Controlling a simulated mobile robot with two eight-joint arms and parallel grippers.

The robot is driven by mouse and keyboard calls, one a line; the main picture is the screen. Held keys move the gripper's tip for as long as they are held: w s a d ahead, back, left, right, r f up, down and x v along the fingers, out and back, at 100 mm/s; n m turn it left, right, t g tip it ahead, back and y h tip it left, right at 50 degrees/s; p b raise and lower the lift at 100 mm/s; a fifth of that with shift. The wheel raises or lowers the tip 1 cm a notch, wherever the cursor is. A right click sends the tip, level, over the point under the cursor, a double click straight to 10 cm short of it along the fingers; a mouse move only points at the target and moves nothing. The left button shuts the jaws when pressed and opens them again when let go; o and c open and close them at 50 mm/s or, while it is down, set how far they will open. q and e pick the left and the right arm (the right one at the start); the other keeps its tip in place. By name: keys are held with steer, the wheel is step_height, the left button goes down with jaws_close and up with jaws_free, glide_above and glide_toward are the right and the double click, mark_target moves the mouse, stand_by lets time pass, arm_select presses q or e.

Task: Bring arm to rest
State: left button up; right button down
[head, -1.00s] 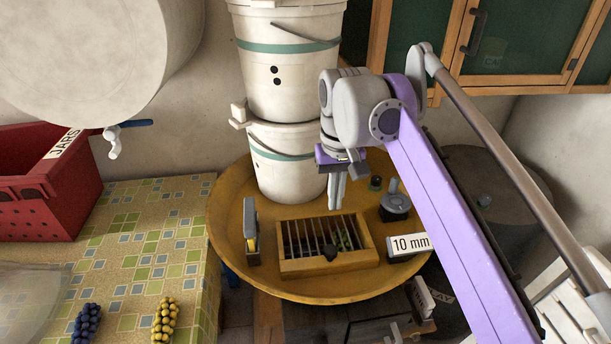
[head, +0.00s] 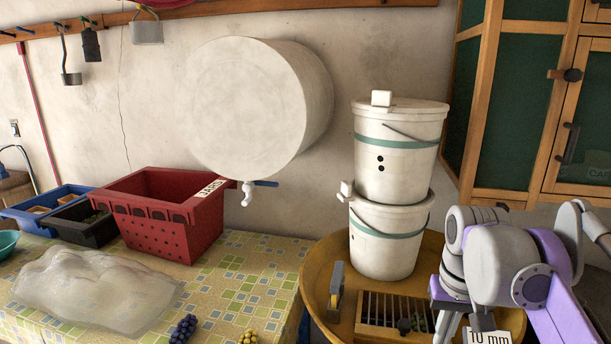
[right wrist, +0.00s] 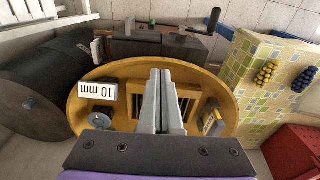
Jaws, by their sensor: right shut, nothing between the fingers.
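My right arm comes in from the lower right of the head view. Its gripper (head: 447,326) points down above the round yellow-brown tray (head: 320,262), with the fingertips cut off by the picture's lower edge. In the right wrist view the two grey fingers of my right gripper (right wrist: 161,75) lie together, shut and empty. Below them is a wooden slotted box (right wrist: 188,95) on the tray. My left arm is not in view.
Two stacked white buckets (head: 388,240) stand on the tray close to my right arm. A "10 mm" label (right wrist: 107,100) is beside the box. A red crate (head: 160,215) and a clear plastic sheet (head: 95,290) lie on the tiled table. A green-panelled cabinet (head: 520,110) is at right.

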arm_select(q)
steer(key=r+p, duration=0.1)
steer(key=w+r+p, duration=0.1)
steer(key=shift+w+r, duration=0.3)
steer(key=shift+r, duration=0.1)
arm_select(e)
steer(key=s+a+f+n+t, duration=0.1)
steer(key=s+a+f+t, duration=0.1)
steer(key=s+f, duration=0.5)
steer(key=s+a+f+n+t, duration=0.1)
steer(key=s+a+f, duration=0.3)
steer(key=f, duration=1)
steer(key=s+t, duration=0.1)
steer(key=s, duration=0.2)
steer(key=shift+s+a, duration=0.15)
steer(key=shift+s, duration=0.25)
